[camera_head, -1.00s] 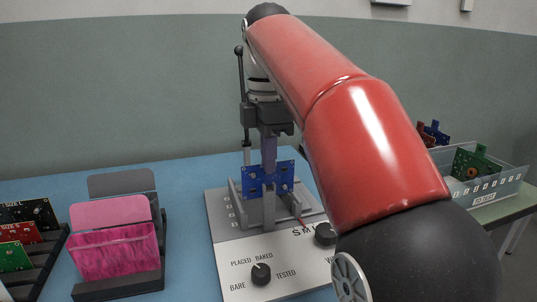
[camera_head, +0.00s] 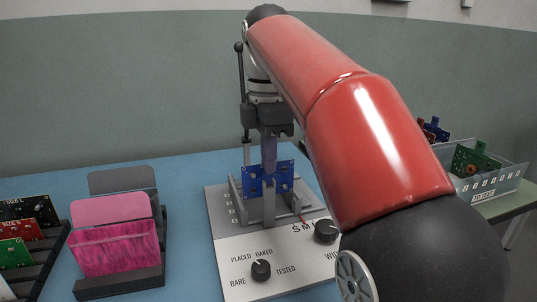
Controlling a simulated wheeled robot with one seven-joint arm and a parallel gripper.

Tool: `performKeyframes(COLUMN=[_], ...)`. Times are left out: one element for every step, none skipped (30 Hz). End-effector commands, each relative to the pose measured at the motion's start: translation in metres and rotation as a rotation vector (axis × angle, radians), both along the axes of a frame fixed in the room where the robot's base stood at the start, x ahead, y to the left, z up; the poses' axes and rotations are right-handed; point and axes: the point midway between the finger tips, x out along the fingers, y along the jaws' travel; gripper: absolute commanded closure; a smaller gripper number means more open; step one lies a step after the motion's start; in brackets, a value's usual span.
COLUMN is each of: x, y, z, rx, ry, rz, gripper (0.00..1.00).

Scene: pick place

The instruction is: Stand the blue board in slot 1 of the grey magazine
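The blue board (camera_head: 284,177) stands upright between the grey rails of a fixture (camera_head: 236,203) on a white and grey panel, its broad face towards me. A grey post of that fixture covers the board's lower middle. My gripper (camera_head: 268,166) points straight down at the board's top middle, with one finger in front of its upper edge. The other finger is hidden, so I cannot tell whether the fingers are pressed on the board. I cannot read a slot number or make out the board's lower edge. I cannot tell for sure whether this fixture is the grey magazine.
A dark rack (camera_head: 50,262) with black, red and green boards stands at far left. Beside it a dark holder (camera_head: 120,285) carries pink and grey plates. Knobs (camera_head: 261,270) sit on the panel's front. A clear bin (camera_head: 497,186) with boards stands at right, behind my red arm.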

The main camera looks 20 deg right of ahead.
Motion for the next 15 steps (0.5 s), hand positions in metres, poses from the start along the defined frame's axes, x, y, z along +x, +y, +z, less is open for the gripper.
performKeyframes(x=[0.0000, 0.0000, 0.0000, 0.0000, 0.0000, -0.0001, 0.0000, -0.0001, -0.0001, -0.0001, -0.0001, -0.0001, -0.0001, -0.0001, -0.0001], y=[0.0000, 0.0000, 0.0000, 0.0001, 0.0001, 0.0000, 0.0001, 0.0001, 0.0001, 0.0001, 0.0001, 0.0001, 0.0000, 0.0001, 0.0000], z=[-0.0001, -0.0001, -0.0001, -0.0001, -0.0001, -0.0001, -0.0002, -0.0003, -0.0007, -0.0010, -0.0015, -0.0023, -0.0029, -0.0037, -0.0047], rx=[0.000, 0.000, 0.000, 0.000, 0.000, 0.000, 0.000, 0.000, 0.000, 0.000, 0.000, 0.000, 0.000, 0.000, 0.000], ry=[0.000, 0.000, 0.000, 0.000, 0.000, 0.000, 0.000, 0.000, 0.000, 0.000, 0.000, 0.000, 0.000, 0.000, 0.000], rz=[0.000, 0.000, 0.000, 0.000, 0.000, 0.000, 0.000, 0.000, 0.000, 0.000, 0.000, 0.000, 0.000, 0.000, 0.000], gripper=[1.00, 1.00, 1.00, 1.00, 1.00, 1.00, 1.00, 1.00, 1.00, 1.00, 1.00, 1.00, 1.00, 1.00, 1.00])
